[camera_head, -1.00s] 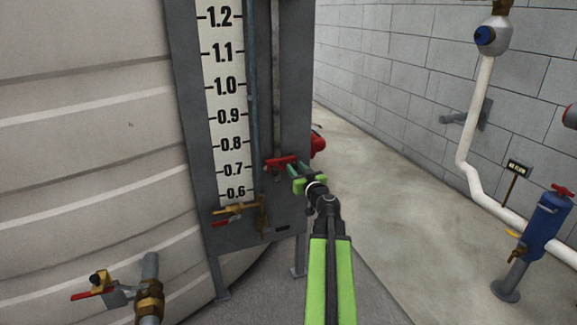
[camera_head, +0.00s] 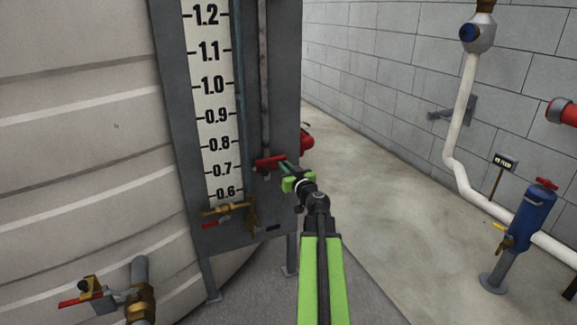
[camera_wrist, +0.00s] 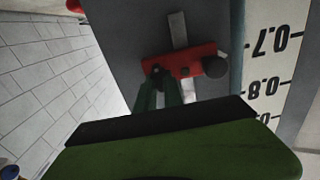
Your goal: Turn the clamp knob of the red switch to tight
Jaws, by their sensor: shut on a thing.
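The red switch (camera_head: 268,163) sits on a vertical rod on the grey panel, beside the level scale. In the wrist view the red switch (camera_wrist: 190,63) is a tilted red block with a dark round piece at its right end. My gripper (camera_head: 286,168) reaches it from the right. In the wrist view my gripper's green fingers (camera_wrist: 158,82) are closed on a small dark clamp knob (camera_wrist: 157,73) at the block's left end. The fingertips partly hide the knob, and I cannot read its turn.
The level scale (camera_head: 213,110) and a brass valve (camera_head: 228,209) are left of and below the switch. A red round fitting (camera_head: 306,141) sticks out behind the panel. A large pale tank (camera_head: 80,140) fills the left. Open floor lies to the right.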

